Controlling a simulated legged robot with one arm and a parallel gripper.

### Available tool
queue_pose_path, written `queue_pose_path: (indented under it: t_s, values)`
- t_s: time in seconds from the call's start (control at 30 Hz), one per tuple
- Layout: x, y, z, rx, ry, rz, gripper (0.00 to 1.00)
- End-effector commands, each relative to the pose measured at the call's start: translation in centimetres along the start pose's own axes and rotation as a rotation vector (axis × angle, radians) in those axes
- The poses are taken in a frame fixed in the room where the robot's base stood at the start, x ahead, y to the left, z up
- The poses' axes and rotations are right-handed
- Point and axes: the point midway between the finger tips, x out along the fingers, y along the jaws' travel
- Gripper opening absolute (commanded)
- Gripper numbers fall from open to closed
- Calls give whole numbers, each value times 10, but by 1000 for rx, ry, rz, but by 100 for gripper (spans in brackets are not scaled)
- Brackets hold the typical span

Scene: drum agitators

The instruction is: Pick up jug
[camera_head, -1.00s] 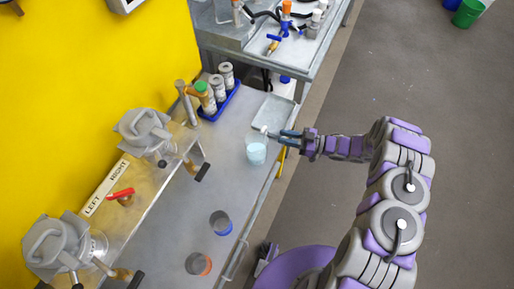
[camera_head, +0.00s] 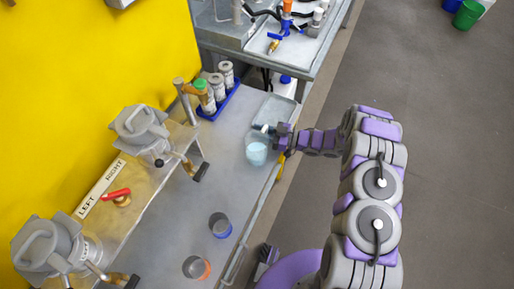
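The jug (camera_head: 257,152), a clear container with light blue contents, stands upright on the grey bench near its right edge. My gripper (camera_head: 271,130) is at the jug's upper right side, close to its rim and a white part there. The fingers are small and partly hidden by the wrist, so I cannot tell whether they touch the jug or are open or shut.
Two grey cups, one with a blue base (camera_head: 220,225) and one with an orange base (camera_head: 196,267), stand nearer on the bench. A blue rack (camera_head: 217,104) of bottles and a grey tray (camera_head: 272,110) lie beyond. Two drum agitators (camera_head: 140,130) stand left.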

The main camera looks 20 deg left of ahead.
Motion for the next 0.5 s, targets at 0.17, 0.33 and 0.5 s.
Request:
queue_pose_path:
  t_s: [0.17, 0.33, 0.5]
  values:
    - [1, 0, -1, -1, 2, 1, 27]
    - [2, 0, -1, -1, 1, 1, 22]
    - [3, 0, 0, -1, 0, 0, 6]
